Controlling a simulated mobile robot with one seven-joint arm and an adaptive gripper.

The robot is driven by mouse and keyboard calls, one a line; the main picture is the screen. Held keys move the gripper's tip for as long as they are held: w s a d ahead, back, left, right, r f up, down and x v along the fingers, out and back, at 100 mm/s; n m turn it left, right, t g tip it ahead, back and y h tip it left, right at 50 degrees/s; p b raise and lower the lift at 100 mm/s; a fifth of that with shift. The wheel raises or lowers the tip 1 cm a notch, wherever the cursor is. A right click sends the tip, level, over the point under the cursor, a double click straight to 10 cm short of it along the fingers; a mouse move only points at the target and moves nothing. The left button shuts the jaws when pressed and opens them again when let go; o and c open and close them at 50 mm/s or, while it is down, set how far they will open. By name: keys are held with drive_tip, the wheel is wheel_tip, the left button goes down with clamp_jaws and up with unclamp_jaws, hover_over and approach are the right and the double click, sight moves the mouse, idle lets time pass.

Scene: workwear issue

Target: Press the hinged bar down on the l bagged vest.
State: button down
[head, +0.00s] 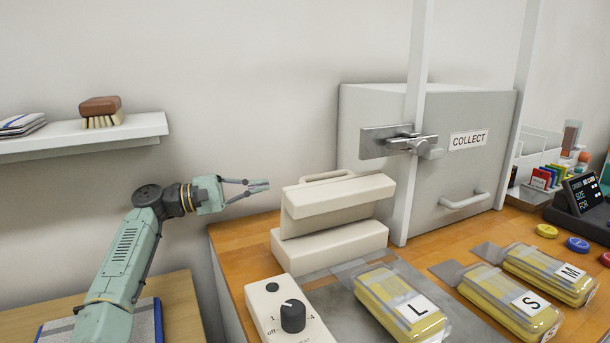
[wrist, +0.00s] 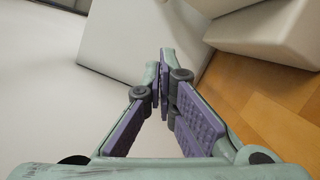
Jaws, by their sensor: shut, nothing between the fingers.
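The bagged vest marked L (head: 400,300) lies on a grey mat (head: 335,292) in front of the cream sealer. The sealer's hinged bar (head: 338,195) is raised above its base (head: 330,246), leaving a gap at the front. My gripper (head: 262,187) is shut and empty, in the air to the left of the bar and apart from it. In the wrist view its fingertips (wrist: 164,62) are together, with a pale block edge beyond them. The bag's flap end reaches toward the sealer base; whether it lies under the bar I cannot tell.
A control box with a dial (head: 293,316) stands in front of the sealer. Bagged vests S (head: 510,300) and M (head: 550,272) lie to the right. A COLLECT locker (head: 440,165) with a white post stands behind. A shelf with a brush (head: 101,112) is at left.

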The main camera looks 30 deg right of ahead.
sight(304, 178)
drive_tip(key=shift+s+d+r+p, duration=0.45)
drive_tip(key=shift+s+d+p, duration=0.55)
drive_tip(key=shift+d, duration=0.35)
drive_tip(key=shift+s+d+r+p, duration=0.4)
drive_tip(key=shift+s+d+p, duration=0.35)
drive_tip(key=shift+s+d, duration=0.5)
drive_tip(key=shift+s+d+r+p, duration=0.45)
drive_tip(key=shift+s+d+p, duration=0.45)
drive_tip(key=shift+d, duration=0.6)
drive_tip(key=shift+d+f+b, duration=0.1)
drive_tip(key=shift+b, duration=0.3)
drive_tip(key=shift+s, duration=0.15)
drive_tip(key=shift+s+r+m+b, duration=0.1)
drive_tip(key=shift+r+m+b, duration=0.1)
drive_tip(key=shift+m+b, duration=0.15)
